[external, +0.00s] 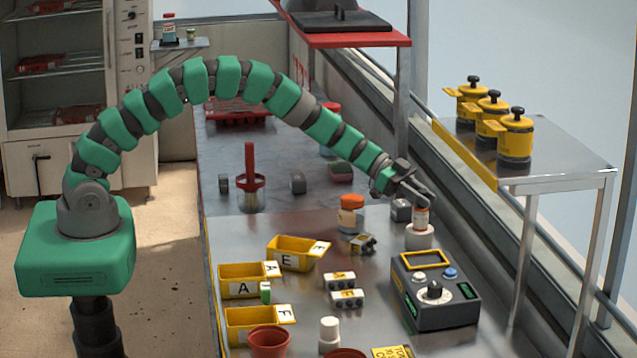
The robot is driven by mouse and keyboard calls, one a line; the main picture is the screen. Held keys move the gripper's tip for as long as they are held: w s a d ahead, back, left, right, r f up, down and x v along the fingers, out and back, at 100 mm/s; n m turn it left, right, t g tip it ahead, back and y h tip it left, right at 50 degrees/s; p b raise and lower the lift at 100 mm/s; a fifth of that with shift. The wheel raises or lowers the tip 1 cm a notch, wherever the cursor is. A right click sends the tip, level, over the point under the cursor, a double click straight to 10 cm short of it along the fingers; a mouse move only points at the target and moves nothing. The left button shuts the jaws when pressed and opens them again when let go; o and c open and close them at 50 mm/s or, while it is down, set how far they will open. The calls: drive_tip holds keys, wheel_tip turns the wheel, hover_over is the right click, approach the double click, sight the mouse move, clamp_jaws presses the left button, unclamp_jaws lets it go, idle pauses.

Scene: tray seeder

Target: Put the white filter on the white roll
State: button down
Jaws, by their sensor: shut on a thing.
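My gripper (423,203) is at the right of the bench, pointing down and to the right. It is shut on a small white cylinder with an orange-red band, which I take as the white filter (421,216). The white roll (420,239) stands upright on the bench directly below it. The filter's lower end meets the roll's top in the picture; I cannot tell whether it rests there or hangs just above. The fingers partly hide the filter's top.
A control box (435,292) stands just in front of the roll. A grey block (400,210) and an orange-capped jar (350,214) are to its left. Yellow bins (252,287) and a white bottle (329,338) are nearer the front. A shelf (560,155) with yellow canisters stands at right.

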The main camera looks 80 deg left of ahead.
drive_tip(key=c, duration=1.3)
unclamp_jaws()
drive_tip(key=shift+o, duration=0.2)
drive_tip(key=shift+r, duration=0.1)
drive_tip(key=v, duration=1.2)
